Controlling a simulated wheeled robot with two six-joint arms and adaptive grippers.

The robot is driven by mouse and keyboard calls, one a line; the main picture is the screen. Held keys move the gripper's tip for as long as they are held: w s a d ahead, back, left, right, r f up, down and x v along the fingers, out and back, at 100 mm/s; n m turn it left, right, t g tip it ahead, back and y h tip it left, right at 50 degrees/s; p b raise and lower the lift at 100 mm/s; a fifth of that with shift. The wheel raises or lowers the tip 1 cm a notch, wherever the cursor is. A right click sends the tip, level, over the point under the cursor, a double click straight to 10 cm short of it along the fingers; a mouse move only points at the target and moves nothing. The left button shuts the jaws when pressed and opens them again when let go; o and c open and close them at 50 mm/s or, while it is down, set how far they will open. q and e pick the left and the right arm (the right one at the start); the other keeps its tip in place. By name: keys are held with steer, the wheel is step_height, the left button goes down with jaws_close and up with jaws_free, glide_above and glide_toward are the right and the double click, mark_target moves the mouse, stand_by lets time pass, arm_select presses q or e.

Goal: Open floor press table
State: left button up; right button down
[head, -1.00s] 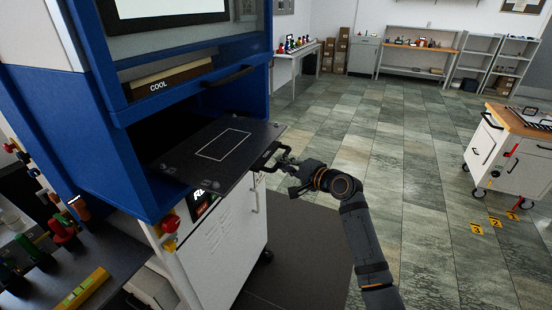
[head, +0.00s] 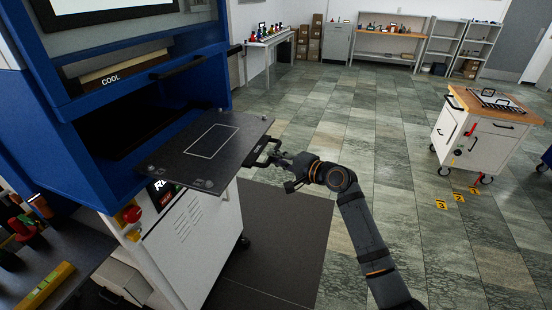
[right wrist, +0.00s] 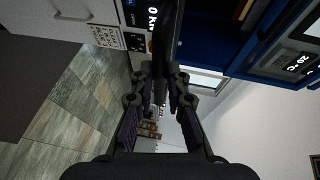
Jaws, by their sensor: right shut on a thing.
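The blue floor press (head: 60,140) stands at the left of the head view on a white cabinet (head: 200,240). Its dark table plate (head: 190,165), with a light rectangle outline on top, sticks out of the lower opening. A black handle (head: 262,150) is on the plate's outer edge. My right gripper (head: 280,160) is shut on this handle. In the right wrist view the fingers (right wrist: 160,85) close on both sides of the dark handle bar. My left gripper is not in view.
A wheeled cart (head: 480,135) with a wooden top stands at the right. Shelves and a workbench (head: 388,45) line the far wall. A side bench with bottles (head: 25,235) is at the lower left.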

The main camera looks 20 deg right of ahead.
steer(key=c, duration=1.6)
jaws_free()
steer(key=shift+d+f, duration=0.1)
steer(key=shift+f, duration=0.1)
steer(key=shift+v, duration=6.3)
steer(key=shift+d, duration=0.1)
steer(key=shift+w, duration=0.1)
